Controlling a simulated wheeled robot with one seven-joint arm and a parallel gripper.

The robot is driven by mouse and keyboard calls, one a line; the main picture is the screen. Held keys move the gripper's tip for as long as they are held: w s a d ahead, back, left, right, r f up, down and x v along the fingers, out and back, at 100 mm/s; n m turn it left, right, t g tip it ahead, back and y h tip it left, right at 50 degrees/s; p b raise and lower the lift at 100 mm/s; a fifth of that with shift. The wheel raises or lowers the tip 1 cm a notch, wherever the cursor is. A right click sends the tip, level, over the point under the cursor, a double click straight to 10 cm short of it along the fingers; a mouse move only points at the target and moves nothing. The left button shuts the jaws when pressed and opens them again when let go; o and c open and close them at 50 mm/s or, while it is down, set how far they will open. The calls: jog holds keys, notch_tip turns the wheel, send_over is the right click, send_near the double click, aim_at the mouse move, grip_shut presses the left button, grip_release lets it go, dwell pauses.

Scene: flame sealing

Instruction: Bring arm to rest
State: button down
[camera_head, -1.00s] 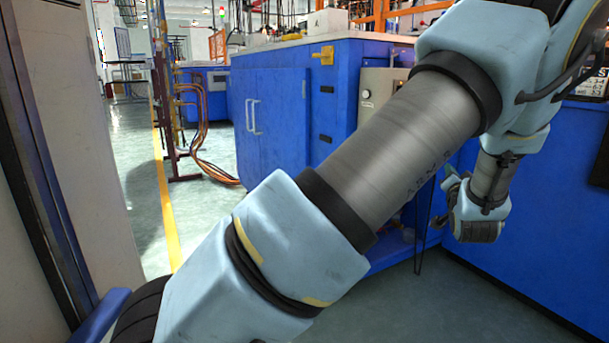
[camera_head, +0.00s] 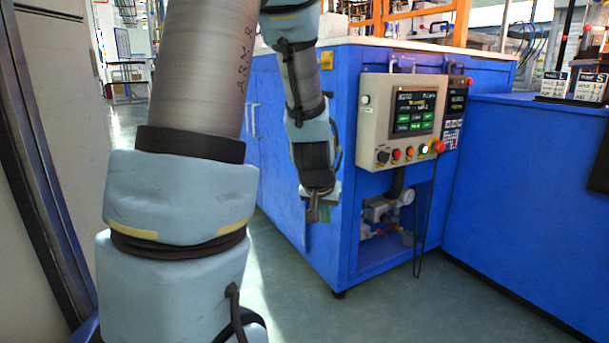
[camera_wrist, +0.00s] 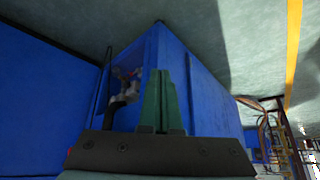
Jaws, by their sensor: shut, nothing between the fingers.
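My gripper (camera_head: 319,213) hangs at the end of my arm in the head view, pointing down in front of the side of the blue cabinet (camera_head: 290,165). Whether it touches the cabinet cannot be told. In the wrist view, the two green fingers of my gripper (camera_wrist: 160,92) stand close together, shut with nothing between them. My arm fills the left and middle of the head view, its forearm hanging from the top edge.
A control panel (camera_head: 405,122) with buttons is on the cabinet's front, above an open bay with a gauge (camera_head: 407,197) and pipes. A cable hangs beside it. A lower blue cabinet (camera_head: 530,190) stands at the right. The floor (camera_head: 390,305) in front is clear.

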jog(key=s+a+n+g+y, duration=0.2)
jog(key=s+a+g, duration=0.2)
jog(key=s+a, duration=0.8)
notch_tip(320, 180, up, 38)
jog(key=s+p, duration=0.1)
jog(key=p, duration=3.7)
jog(key=shift+s+d+r, duration=0.15)
jog(key=shift+s+d, duration=0.05)
jog(key=shift+d, duration=0.05)
